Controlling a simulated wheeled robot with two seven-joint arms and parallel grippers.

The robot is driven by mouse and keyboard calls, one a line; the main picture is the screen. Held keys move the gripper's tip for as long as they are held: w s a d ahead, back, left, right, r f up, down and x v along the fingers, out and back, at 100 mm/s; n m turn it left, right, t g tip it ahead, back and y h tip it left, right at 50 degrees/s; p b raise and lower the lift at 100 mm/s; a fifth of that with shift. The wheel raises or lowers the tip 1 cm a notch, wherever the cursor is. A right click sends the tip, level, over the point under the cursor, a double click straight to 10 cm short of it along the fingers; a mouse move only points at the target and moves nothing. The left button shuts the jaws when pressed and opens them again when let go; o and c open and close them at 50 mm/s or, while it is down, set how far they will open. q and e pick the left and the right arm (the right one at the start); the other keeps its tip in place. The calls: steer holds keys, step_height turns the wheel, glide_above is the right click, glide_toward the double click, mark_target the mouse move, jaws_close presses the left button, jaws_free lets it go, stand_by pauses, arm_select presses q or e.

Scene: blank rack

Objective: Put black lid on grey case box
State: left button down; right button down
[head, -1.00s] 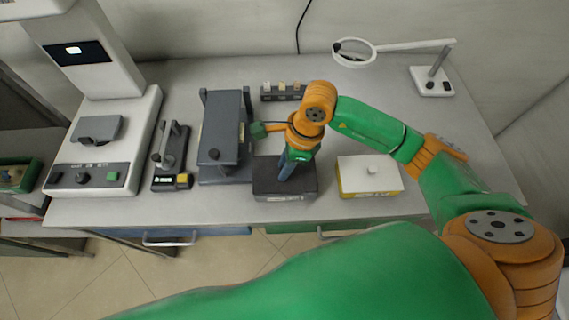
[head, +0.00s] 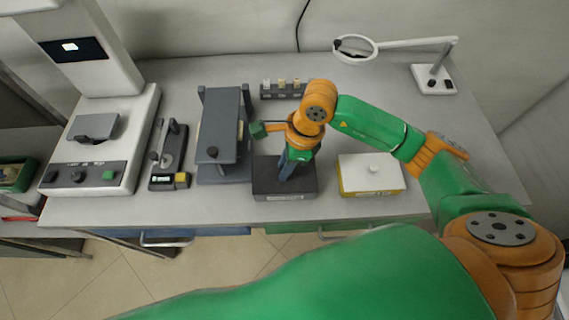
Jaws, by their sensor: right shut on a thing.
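The grey case box (head: 290,196) stands near the front edge of the table, with a small label on its front. The black lid (head: 307,179) covers its top and looks level. I cannot tell whether it is fully seated or a thin gap remains. My right gripper (head: 285,172) points down over the middle of the lid and is shut on it, probably by a knob that the fingers hide. My left gripper is not in view.
A yellow box with a white lid (head: 371,173) stands close on the right. A grey rack (head: 218,165) stands close on the left, with a small black device (head: 170,160) beyond it. A block with several pieces (head: 283,90) lies behind. A magnifier lamp (head: 434,78) stands at the back right.

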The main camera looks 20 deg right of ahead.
steer(key=shift+f+b, duration=0.3)
steer(key=shift+f, duration=0.05)
steer(key=c, duration=0.6)
jaws_free()
steer(key=shift+r, duration=0.1)
steer(key=b+v, duration=0.1)
steer(key=v, duration=0.6)
